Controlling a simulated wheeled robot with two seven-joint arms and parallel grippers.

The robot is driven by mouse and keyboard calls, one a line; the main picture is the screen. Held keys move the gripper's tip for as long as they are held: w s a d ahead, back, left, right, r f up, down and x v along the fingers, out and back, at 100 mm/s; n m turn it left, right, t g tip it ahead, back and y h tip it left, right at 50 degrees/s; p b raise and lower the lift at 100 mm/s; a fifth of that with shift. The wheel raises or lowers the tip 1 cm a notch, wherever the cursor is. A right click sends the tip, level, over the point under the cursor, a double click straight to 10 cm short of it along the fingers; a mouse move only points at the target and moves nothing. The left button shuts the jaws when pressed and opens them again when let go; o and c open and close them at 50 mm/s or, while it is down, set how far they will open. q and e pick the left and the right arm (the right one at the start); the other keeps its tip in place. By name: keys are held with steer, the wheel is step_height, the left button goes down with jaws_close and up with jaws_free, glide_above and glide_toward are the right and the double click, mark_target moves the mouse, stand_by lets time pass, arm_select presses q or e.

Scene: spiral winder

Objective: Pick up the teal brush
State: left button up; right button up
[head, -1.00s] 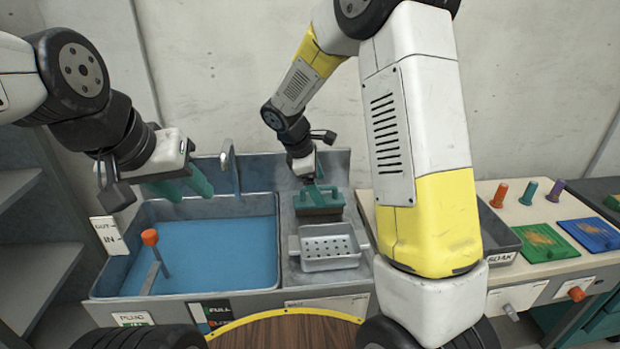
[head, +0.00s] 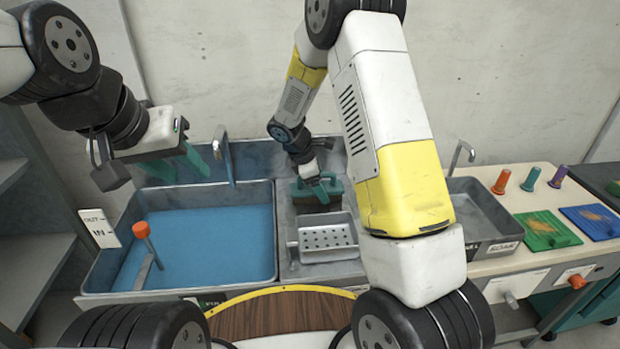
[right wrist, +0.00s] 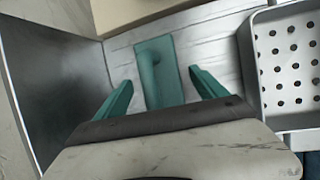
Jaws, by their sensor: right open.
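The teal brush (head: 335,190) lies on the metal drainboard beside the blue-filled sink, behind a perforated tray. The right wrist view shows its flat teal plate and raised handle (right wrist: 152,72). My right gripper (head: 318,178) is over the brush. In the right wrist view its two teal fingers (right wrist: 160,76) are spread, one on each side of the brush, and not closed on it. I cannot tell whether they touch it. My left gripper (head: 180,165) hangs over the back left of the sink, with its fingers apart and empty.
The perforated metal tray (head: 328,240) stands in front of the brush. The sink (head: 210,240) has an orange-topped lever (head: 142,230) and a tap (head: 224,155). A soak basin (head: 480,222), several coloured pegs and coloured pads are to the right. A wall closes the back.

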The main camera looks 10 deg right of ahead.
steer(key=shift+f, duration=0.25)
stand_by(0.5)
steer(key=c, duration=1.6)
